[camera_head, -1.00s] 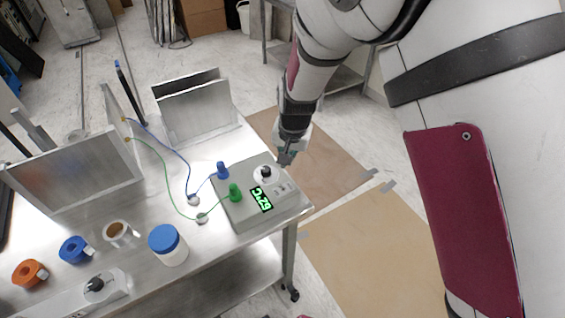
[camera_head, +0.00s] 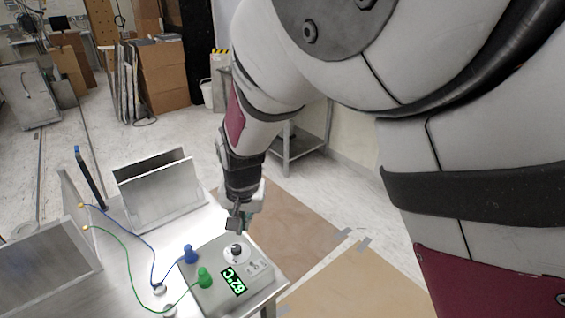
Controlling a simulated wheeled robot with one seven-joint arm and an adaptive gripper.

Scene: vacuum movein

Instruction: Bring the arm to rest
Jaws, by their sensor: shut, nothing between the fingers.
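My arm reaches down from the upper right, and my gripper (camera_head: 236,222) hangs at its end. It is above the back right part of a grey control box (camera_head: 205,262), close to the box's round black-topped knob (camera_head: 236,250). The fingers are small in view and look shut with nothing held. I cannot tell whether the fingertips touch the box. The box has a green-lit display (camera_head: 233,281) reading about 62°C, upside down in view, and blue (camera_head: 190,254) and green (camera_head: 204,278) plugs with wires.
The box stands on a metal table (camera_head: 125,290) with upright metal plates (camera_head: 160,195) and a blue-tipped rod (camera_head: 90,178). A wheeled metal shelf (camera_head: 297,145) and cardboard boxes (camera_head: 160,75) are behind. Floor to the right of the table is clear, with brown sheets (camera_head: 300,220).

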